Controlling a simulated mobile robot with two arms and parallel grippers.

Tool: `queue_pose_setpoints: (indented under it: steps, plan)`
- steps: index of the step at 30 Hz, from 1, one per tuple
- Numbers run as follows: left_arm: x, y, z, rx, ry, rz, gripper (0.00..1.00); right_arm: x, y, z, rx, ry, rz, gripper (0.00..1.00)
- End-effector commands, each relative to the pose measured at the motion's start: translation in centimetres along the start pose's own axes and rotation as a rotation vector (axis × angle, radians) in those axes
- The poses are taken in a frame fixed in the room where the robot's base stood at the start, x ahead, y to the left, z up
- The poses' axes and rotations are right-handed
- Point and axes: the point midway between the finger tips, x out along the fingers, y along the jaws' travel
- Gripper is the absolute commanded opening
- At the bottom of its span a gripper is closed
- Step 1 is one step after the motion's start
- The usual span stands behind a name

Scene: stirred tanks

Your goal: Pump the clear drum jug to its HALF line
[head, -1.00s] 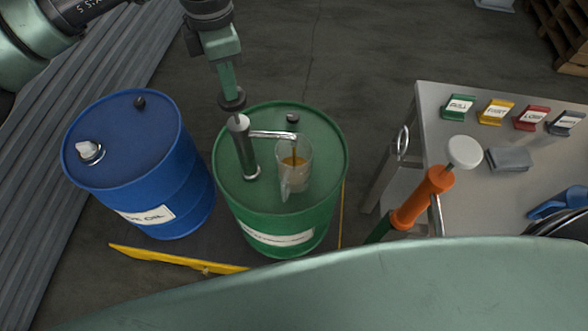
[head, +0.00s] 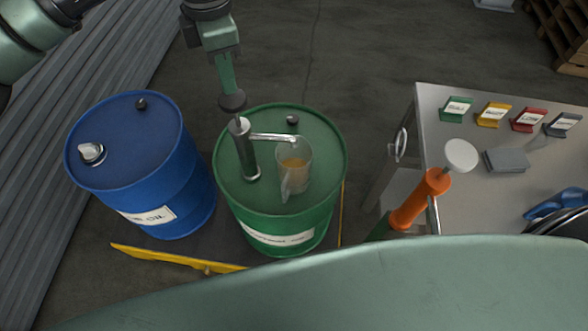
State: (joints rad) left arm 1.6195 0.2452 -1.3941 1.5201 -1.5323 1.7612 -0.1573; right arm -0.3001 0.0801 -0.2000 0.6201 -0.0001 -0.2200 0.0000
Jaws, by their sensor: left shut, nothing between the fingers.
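The clear jug (head: 294,172) stands upright on top of the green drum (head: 318,158), under the pump's spout (head: 272,138). It holds some amber liquid. Its line marks are too small to read. No stream shows under the spout. My right gripper is not in view.
A blue drum (head: 140,190) stands left of the green one. A yellow bar (head: 170,258) lies in front. At right, a grey bench (head: 470,200) carries several coloured labelled cards, a grey block and a blue scoop. An orange-handled tool (head: 420,200) stands at the bench's near side.

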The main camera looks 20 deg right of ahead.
Motion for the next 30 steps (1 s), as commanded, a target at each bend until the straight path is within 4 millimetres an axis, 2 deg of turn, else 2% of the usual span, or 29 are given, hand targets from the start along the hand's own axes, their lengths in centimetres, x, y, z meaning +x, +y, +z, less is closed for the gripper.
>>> queue_pose_setpoints:
  steps: [17, 30]
  plan:
    - [-4.9, 0.0, 0.0, 0.001, 0.000, 0.001, 0.00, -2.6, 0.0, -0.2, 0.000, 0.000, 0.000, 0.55]
    - [-5.0, 0.0, 0.0, 0.000, 0.000, 0.000, 0.00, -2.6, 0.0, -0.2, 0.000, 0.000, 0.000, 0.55]
